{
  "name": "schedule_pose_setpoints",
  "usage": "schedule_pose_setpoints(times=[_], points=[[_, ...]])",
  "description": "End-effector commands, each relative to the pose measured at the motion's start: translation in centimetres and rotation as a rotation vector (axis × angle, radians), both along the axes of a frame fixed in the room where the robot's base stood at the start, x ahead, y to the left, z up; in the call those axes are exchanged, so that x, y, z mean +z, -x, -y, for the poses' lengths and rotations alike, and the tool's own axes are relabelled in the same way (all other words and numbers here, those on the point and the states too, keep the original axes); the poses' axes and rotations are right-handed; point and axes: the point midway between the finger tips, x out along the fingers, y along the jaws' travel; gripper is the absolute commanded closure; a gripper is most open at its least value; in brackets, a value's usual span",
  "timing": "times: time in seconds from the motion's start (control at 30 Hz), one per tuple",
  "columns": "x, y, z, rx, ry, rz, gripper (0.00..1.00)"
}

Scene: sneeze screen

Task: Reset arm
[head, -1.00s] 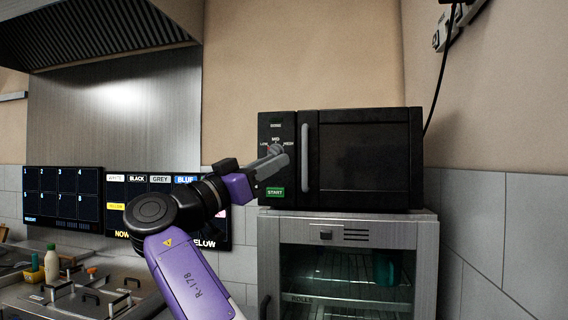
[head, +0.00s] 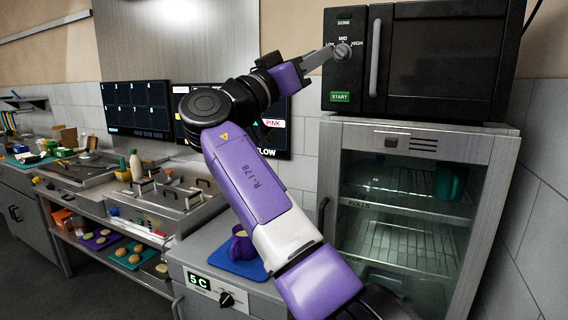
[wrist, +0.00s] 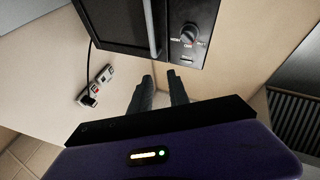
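My gripper (head: 322,57) is raised in front of the black microwave (head: 447,50), at its control panel. In the head view its fingers overlap the area just left of the grey dial (head: 343,52). In the wrist view the two fingers (wrist: 161,84) stand apart with nothing between them, and the dial (wrist: 189,34) is beyond their tips, clear of them. My purple arm reaches up from the lower right of the head view.
The microwave stands on a glass-door cabinet (head: 488,150). A counter unit with a blue mat (head: 262,268) is below my arm. Order screens (head: 138,107) hang behind. Prep counters with lidded bins (head: 150,195) extend left. A wall socket (wrist: 98,85) is near the microwave.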

Motion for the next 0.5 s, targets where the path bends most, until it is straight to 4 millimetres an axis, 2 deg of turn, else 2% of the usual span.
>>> schedule_pose_setpoints(times=[0.03,0.07,0.17,0.37,0.47,0.5], points=[[1.0,-0.4,-1.0,0.057,0.016,-0.008,0.78],[1.1,-0.7,-1.7,0.095,0.030,-0.021,0.78],[-1.1,-2.3,-4.3,0.230,0.074,-0.081,0.78],[-7.7,-4.1,-8.0,0.443,0.134,-0.175,0.78],[-12.2,-4.3,-9.5,0.550,0.154,-0.216,0.78],[-14.3,-4.2,-10.0,0.595,0.161,-0.233,0.78]])
